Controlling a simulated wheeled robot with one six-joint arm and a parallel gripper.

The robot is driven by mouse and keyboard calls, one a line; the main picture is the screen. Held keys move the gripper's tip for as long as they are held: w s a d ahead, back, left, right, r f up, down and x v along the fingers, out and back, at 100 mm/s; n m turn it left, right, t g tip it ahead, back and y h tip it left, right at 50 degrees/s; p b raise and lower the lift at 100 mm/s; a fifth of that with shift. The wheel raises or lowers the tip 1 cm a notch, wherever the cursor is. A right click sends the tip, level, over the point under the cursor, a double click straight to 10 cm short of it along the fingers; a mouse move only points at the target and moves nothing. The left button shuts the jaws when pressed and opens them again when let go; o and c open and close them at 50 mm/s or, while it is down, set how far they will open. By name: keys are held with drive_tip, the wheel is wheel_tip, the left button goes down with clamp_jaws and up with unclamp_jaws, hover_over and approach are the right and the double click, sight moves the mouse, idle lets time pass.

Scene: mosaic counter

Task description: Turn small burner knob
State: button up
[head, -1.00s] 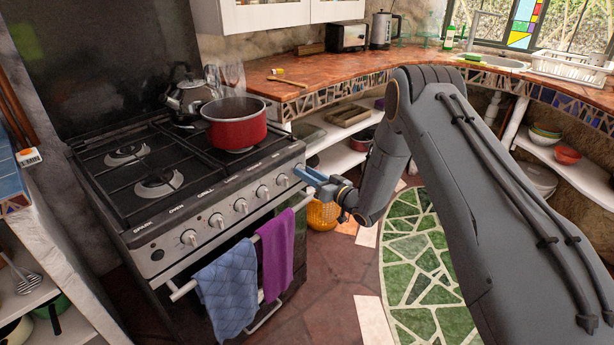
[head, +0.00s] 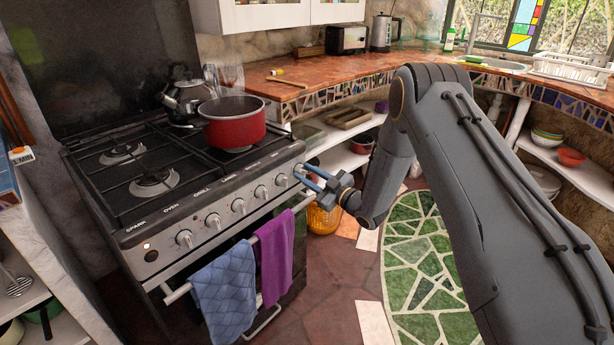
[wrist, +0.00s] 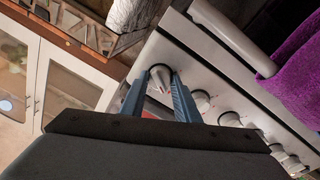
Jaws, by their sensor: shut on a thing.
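The stove's sloping front panel (head: 151,255) carries a row of several silver knobs. My gripper (head: 301,171) is at the rightmost knob, which also shows in the wrist view (wrist: 160,75). Its two blue-grey fingers (wrist: 156,84) stand on either side of this knob and are shut on it. In the head view the fingers partly hide the knob. The labels above the knobs are too small to read surely at this end. The neighbouring knob (head: 281,180) is free, just left of the fingers.
A blue towel (head: 225,295) and a purple towel (head: 275,260) hang from the oven rail below. Open floor (head: 335,285) lies right of the stove.

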idle(0.3)
drive_tip(key=o, duration=1)
drive_tip(key=shift+o, duration=0.2)
drive_tip(key=shift+s, duration=0.1)
drive_tip(key=v, duration=0.7)
drive_tip(key=shift+s+d, duration=0.25)
drive_tip(key=shift+c, duration=0.4)
clamp_jaws()
